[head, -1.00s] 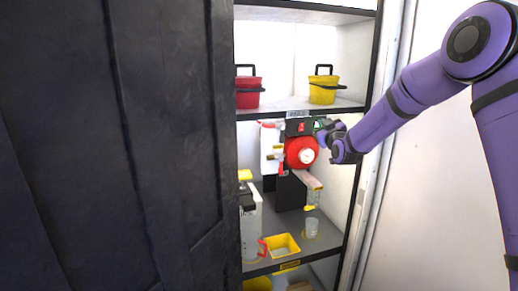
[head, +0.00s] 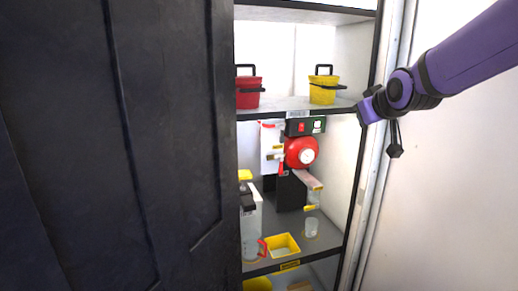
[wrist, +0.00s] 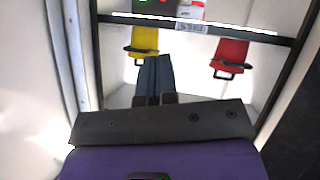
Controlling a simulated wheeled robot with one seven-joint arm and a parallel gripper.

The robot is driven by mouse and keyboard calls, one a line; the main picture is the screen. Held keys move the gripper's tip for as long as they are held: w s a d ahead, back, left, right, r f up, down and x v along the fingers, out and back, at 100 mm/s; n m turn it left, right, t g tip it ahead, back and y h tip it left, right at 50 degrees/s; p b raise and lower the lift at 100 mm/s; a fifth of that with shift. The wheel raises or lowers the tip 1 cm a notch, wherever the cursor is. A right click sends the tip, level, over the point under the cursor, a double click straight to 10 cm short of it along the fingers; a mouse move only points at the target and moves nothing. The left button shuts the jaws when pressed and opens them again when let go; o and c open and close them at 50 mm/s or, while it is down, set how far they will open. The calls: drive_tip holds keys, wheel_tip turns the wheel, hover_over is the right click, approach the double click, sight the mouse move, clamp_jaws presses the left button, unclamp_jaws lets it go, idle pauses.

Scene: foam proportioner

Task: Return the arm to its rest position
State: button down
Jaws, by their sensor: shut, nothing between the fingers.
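My purple arm comes in from the upper right of the head view. My gripper (head: 363,111) is at the cabinet's right edge, near the upper shelf's height. It is clear of the red round unit of the foam proportioner (head: 297,150), which is further down and left. In the wrist view the two dark fingers (wrist: 154,78) lie together with nothing between them. The wrist view is upside down and shows the upper shelf's buckets beyond the fingers.
A red bucket (head: 248,92) and a yellow bucket (head: 322,90) stand on the upper shelf. A dark door (head: 110,150) fills the left. The white wall (head: 440,200) at right is bare.

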drive_tip(key=s+d+f+m+g, duration=0.2)
drive_tip(key=s+g, duration=0.1)
drive_tip(key=s, duration=1.3)
drive_tip(key=s+d+f+m+g, duration=0.2)
drive_tip(key=s+f+g, duration=0.1)
drive_tip(key=s, duration=1.3)
drive_tip(key=shift+s+d+g+h, duration=0.15)
drive_tip(key=shift+s+g+h, duration=0.1)
drive_tip(key=shift+g+h, duration=0.25)
